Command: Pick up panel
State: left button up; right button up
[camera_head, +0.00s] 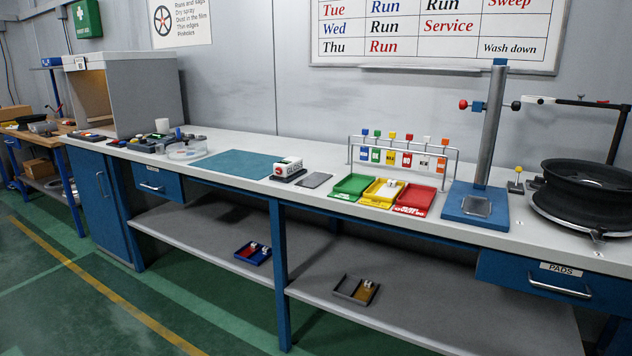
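No gripper of mine shows in the head view. A flat dark grey plate (315,180) lies on the bench, between a small white-and-black device (288,168) and the green tray (352,186); it looks like a panel. Another small grey plate (476,206) lies on the blue base (452,213) of a column stand. A wire rack (457,154) holds a row of small coloured tags or clips. I cannot tell which of these the task calls the panel.
The long bench (234,141) also carries a teal mat (237,165), a yellow tray (370,199), a red tray (413,201) and a black wheel (588,180) at right. A grey booth (140,95) stands at left. The lower shelf (410,317) holds two small trays. The green floor in front is clear.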

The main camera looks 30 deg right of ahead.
aim_at(389, 188)
jog(key=u, duration=0.35)
jog(key=i, duration=1.25)
jog(key=z, duration=0.95)
jog(key=i, duration=0.8)
jog(key=z, duration=0.9)
